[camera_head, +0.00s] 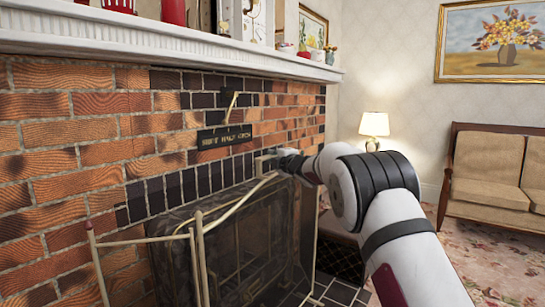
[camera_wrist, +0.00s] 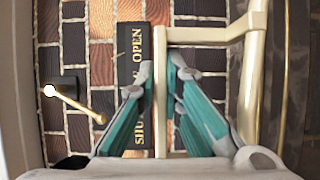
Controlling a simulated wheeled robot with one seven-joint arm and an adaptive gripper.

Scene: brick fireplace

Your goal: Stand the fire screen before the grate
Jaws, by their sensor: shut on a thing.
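The fire screen (camera_head: 236,208) has a cream metal frame with a curved top rail and dark see-through mesh. It stands upright in front of the fireplace opening in the head view, with a side wing angled out at the left. Its foot is partly out of frame. My gripper (camera_head: 270,161) is at its top, close to the brick face. In the wrist view my teal fingers (camera_wrist: 162,75) are closed around a cream bar of the screen's handle (camera_wrist: 205,36), which joins the thicker top rail (camera_wrist: 252,75). The grate behind the mesh cannot be made out.
A damper plaque (camera_head: 224,137) and its brass lever (camera_head: 231,105) are on the bricks just above the screen. The white mantel shelf (camera_head: 180,42) overhangs with ornaments on it. A lit lamp (camera_head: 374,124) and a sofa (camera_head: 490,175) stand at right. Flowered carpet (camera_head: 490,262) lies open there.

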